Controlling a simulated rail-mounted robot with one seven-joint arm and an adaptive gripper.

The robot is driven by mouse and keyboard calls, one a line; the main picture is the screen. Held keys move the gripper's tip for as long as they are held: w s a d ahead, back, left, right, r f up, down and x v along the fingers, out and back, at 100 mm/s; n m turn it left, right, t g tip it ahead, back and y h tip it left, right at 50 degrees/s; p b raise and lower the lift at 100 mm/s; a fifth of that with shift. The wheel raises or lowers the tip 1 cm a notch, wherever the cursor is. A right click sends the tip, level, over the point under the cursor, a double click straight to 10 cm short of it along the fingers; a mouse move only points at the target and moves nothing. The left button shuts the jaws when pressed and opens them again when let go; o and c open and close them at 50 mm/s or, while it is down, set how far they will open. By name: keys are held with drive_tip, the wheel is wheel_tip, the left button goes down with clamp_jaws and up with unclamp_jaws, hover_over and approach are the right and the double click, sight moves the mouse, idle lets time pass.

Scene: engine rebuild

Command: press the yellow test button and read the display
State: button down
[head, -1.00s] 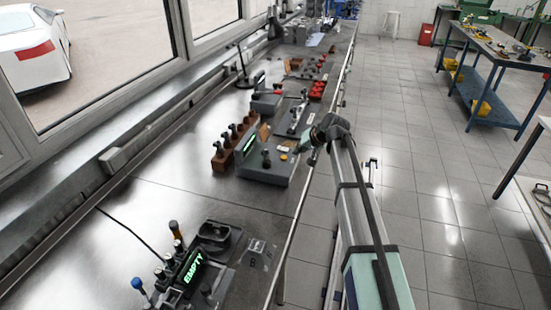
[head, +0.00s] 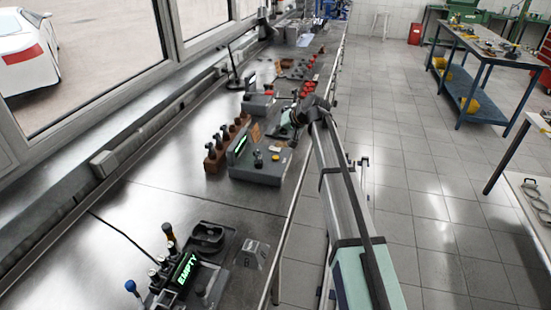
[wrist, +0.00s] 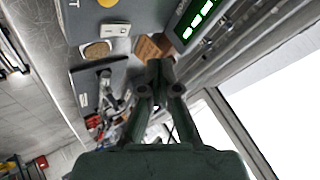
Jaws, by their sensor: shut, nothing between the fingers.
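A grey test box (head: 262,174) stands on the bench in the head view, with a yellow button (head: 275,158) on its top. Its green display (head: 240,146) is lit, but too small to read. In the wrist view the yellow button (wrist: 107,3) is at the top edge, partly cut off. The lit display (wrist: 200,15) is at upper right, also cut off and unreadable. My gripper (wrist: 158,70) is shut and empty, beside the box's end and apart from the button. In the head view my gripper (head: 287,121) is beyond the button, near the bench's front edge.
A brown rack (head: 218,153) with dark pieces stands left of the box, and a brown block (wrist: 150,48) shows near my fingertips. More fixtures stand farther along.

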sight(277, 157)
drive_tip(key=shift+f+b, duration=1.8)
drive_tip(key=shift+f, duration=2.35)
drive_tip(key=shift+f, duration=0.15)
drive_tip(key=shift+f+b, duration=0.3)
drive_tip(key=shift+f+b, duration=0.3)
drive_tip(key=shift+f, duration=0.15)
drive_tip(key=shift+r, duration=0.1)
drive_tip(key=shift+r+p, duration=0.35)
drive_tip(key=shift+r, duration=0.45)
drive_tip(key=shift+r+p, duration=0.95)
drive_tip(key=shift+r, duration=1.55)
